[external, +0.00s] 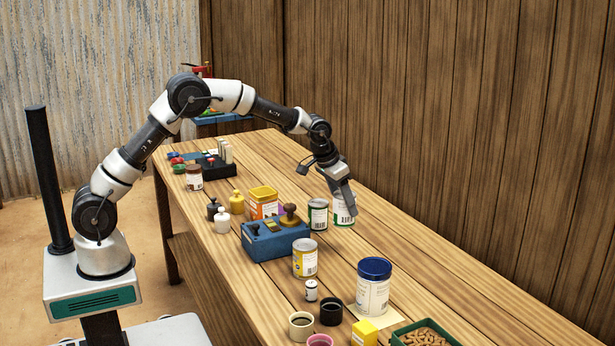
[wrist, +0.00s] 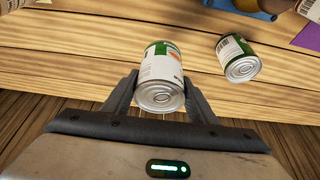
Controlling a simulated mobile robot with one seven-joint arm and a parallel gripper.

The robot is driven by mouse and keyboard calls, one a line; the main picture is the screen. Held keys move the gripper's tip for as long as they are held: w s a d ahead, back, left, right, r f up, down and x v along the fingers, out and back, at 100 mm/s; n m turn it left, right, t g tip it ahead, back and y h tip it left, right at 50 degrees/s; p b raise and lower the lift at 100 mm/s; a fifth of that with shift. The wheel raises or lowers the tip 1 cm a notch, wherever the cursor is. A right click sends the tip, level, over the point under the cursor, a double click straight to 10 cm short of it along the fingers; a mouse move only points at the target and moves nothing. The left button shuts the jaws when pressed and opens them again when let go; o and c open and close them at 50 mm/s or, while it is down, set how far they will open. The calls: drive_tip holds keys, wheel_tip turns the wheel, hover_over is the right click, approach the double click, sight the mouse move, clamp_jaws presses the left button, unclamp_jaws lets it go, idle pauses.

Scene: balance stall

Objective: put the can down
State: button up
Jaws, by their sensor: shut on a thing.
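A white can with a green band (external: 341,212) is between the fingers of my gripper (external: 343,192) at the far side of the table. In the wrist view the can (wrist: 160,68) sits between both fingers of my gripper (wrist: 160,88), which is shut on it. Its metal end faces the camera. Whether its far end touches the table cannot be told. A similar green and white can (external: 318,214) stands just left of it, apart; it also shows at the right of the wrist view (wrist: 238,58).
A blue block with knobbed pieces (external: 268,245), a yellow can (external: 305,262) and a yellow-topped container (external: 263,200) stand nearby. A blue-lidded tub (external: 373,288) and small jars are nearer the camera. Bare table (external: 425,250) lies to the right of the held can.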

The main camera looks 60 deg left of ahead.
wheel_tip(320, 180, down, 9)
drive_tip(key=shift+b, duration=0.6)
drive_tip(key=shift+f, duration=0.1)
drive_tip(key=shift+f, duration=0.15)
drive_tip(key=o, duration=1.3)
